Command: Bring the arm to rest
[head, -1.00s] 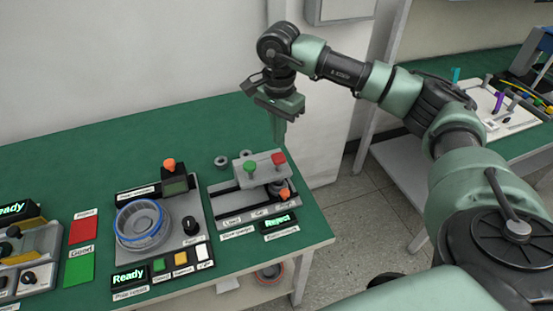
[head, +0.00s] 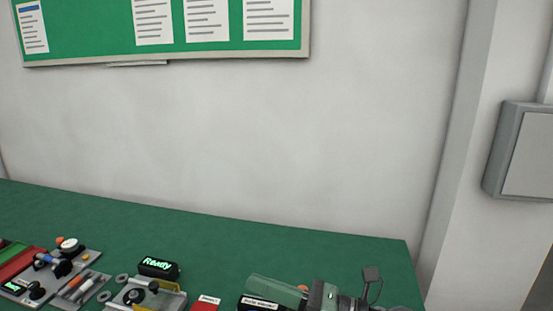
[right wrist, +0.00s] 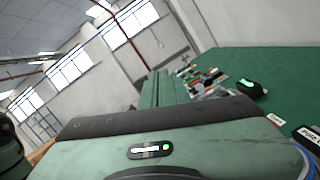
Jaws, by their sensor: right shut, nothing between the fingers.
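My right gripper (head: 254,281) shows at the bottom edge of the head view, pointing left over the green bench (head: 330,247). Its green fingers are together with nothing between them. In the right wrist view the shut fingers (right wrist: 160,84) point away from the camera, with a row of bench items beyond them. Most of my right arm is below the head view's frame. My left gripper is not in view.
A lit "Ready" display (head: 158,267) stands behind a grey fixture (head: 150,297) left of the gripper. More devices (head: 65,265) sit at the far left. The rear of the bench is clear before the wall (head: 260,150).

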